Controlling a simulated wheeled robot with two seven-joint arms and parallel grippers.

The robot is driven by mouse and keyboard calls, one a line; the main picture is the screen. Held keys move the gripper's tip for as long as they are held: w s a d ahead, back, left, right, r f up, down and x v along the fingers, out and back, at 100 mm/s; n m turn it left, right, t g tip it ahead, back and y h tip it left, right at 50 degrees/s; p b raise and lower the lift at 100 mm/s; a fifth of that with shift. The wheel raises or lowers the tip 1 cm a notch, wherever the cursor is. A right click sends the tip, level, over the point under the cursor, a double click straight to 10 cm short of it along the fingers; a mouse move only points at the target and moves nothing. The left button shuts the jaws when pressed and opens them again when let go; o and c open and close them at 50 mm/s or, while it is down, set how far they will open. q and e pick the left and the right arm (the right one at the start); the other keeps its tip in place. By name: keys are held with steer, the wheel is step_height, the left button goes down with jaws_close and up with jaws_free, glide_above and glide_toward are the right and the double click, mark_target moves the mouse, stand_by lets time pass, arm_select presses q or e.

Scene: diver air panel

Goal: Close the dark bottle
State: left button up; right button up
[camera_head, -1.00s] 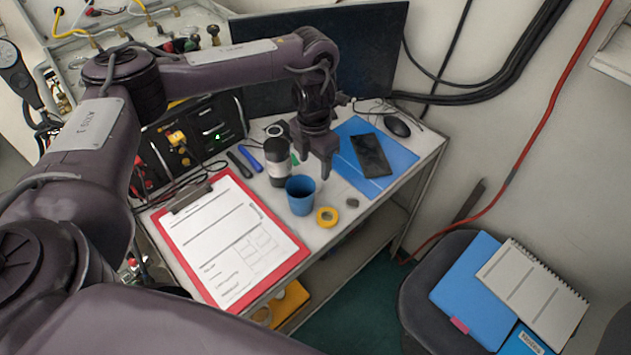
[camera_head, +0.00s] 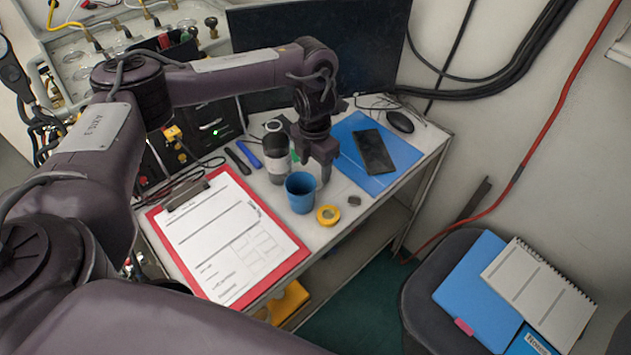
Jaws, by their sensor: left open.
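The dark bottle (camera_head: 278,164) stands upright on the white table, just behind the blue cup, with a pale label band around it. My left gripper (camera_head: 313,164) points down, open, just right of the bottle and behind the cup. Nothing shows between its fingers. My right gripper is out of view.
The blue cup (camera_head: 301,193) and yellow tape roll (camera_head: 328,215) stand near the table's front edge. A red clipboard (camera_head: 290,262) lies left, a phone (camera_head: 374,152) on a blue folder (camera_head: 352,128) right. A dark monitor (camera_head: 365,45) stands behind.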

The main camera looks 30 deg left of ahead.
mark_target(316, 177)
arm_select(q)
steer(key=shift+s, duration=0.1)
steer(key=f, duration=0.1)
steer(key=f+p, duration=0.1)
steer(key=f, duration=0.1)
steer(key=f+p, duration=0.1)
steer(key=shift+w+f, duration=0.3)
steer(key=shift+f, duration=0.3)
steer(key=c, duration=1.1)
steer(key=shift+o, duration=0.2)
steer(key=shift+r, duration=0.1)
